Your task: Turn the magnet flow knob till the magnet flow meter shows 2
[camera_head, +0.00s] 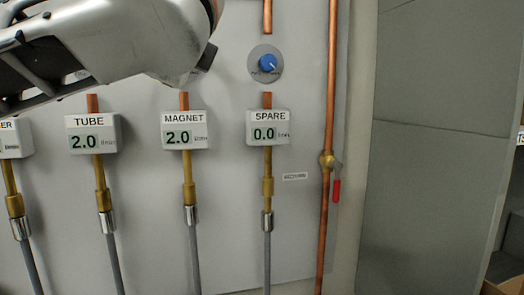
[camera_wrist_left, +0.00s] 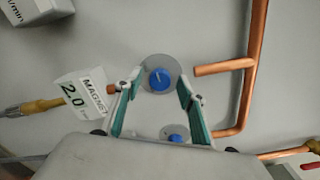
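The magnet flow meter (camera_head: 185,130) reads 2.0 in the head view; it also shows at the left of the left wrist view (camera_wrist_left: 80,95). The magnet flow knob (camera_wrist_left: 160,79), blue on a round grey plate, is in line with that meter's copper pipe. In the head view my left arm hides this knob. My left gripper (camera_wrist_left: 159,88) is open, with its fingertips either side of the knob and visible gaps to it. I cannot tell how far it stands off the panel. My right gripper is not in view.
The tube meter (camera_head: 91,135) reads 2.0 and the spare meter (camera_head: 268,128) reads 0.0. The blue spare knob (camera_head: 267,63) is to the right of my arm. A copper pipe (camera_head: 329,110) with a red-handled valve (camera_head: 336,189) runs down farther right.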

